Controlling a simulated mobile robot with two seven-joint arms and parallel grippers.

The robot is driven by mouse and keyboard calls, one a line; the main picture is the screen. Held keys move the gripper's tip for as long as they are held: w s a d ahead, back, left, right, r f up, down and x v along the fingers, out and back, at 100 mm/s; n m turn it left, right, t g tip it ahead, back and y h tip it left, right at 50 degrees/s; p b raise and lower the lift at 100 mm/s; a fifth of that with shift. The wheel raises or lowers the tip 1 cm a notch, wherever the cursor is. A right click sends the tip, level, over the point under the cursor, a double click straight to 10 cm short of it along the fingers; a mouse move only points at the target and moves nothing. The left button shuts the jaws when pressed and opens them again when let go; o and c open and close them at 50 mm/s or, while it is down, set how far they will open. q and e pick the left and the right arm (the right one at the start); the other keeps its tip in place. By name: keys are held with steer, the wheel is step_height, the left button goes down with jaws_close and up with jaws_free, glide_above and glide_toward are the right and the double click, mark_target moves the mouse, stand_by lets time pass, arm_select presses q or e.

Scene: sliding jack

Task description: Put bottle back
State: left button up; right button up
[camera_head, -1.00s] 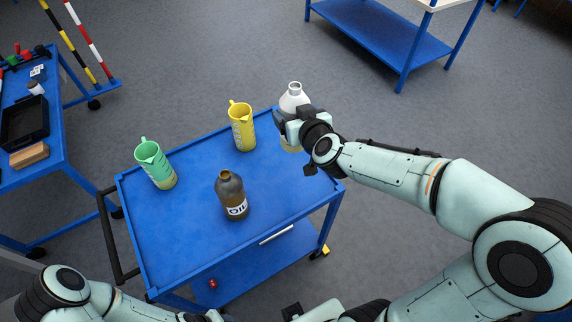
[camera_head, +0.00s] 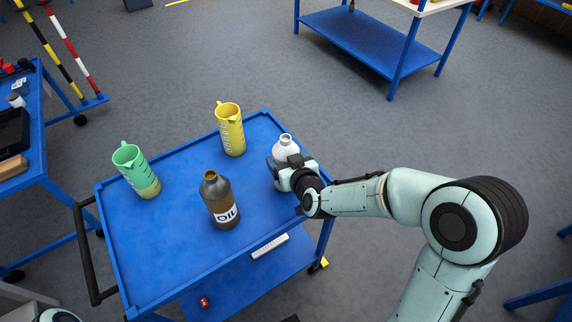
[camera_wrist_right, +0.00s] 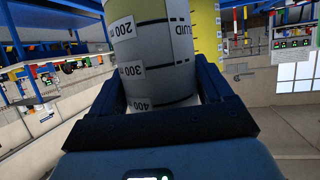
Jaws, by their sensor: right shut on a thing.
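In the right wrist view the bottle (camera_wrist_right: 150,50), with printed volume marks, stands between the two fingers. My left gripper is not in view.
The blue trolley (camera_head: 165,235) also holds a brown oil bottle (camera_head: 220,203), a yellow jug (camera_head: 231,132) and a green jug (camera_head: 138,172). The yellow jug is left of and behind the white bottle. The trolley top between them is clear.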

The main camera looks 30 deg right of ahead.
steer(key=shift+f, duration=0.8)
steer(key=shift+f, duration=0.15)
steer(key=o, duration=1.3)
steer(key=shift+o, duration=0.2)
